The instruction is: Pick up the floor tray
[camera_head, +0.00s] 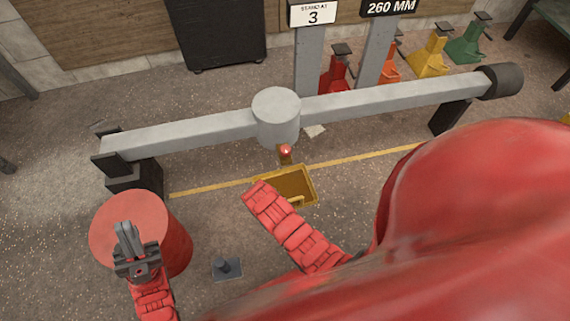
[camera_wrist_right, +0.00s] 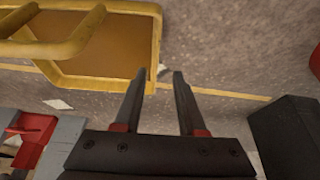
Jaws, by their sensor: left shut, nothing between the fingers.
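The floor tray (camera_head: 293,182) is a yellow-rimmed, brown-bottomed tray on the floor below the grey beam. In the right wrist view the tray (camera_wrist_right: 120,50) fills the upper left, with yellow handle bars (camera_wrist_right: 50,45) over it. My right gripper (camera_wrist_right: 160,75) is open and empty, its fingertips just beside the tray's right edge, not around a handle. In the head view my right arm reaches over the tray's lower left, and its fingers are hidden. My left gripper (camera_head: 126,230) is shut and empty in front of the red drum (camera_head: 180,225), away from the tray.
A grey beam (camera_head: 370,102) on dark supports spans behind the tray. A post with a red ball (camera_head: 285,151) stands at the tray's back edge. A small dark block (camera_head: 227,268) lies on the floor. Coloured jack stands (camera_head: 430,58) stand at the back.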

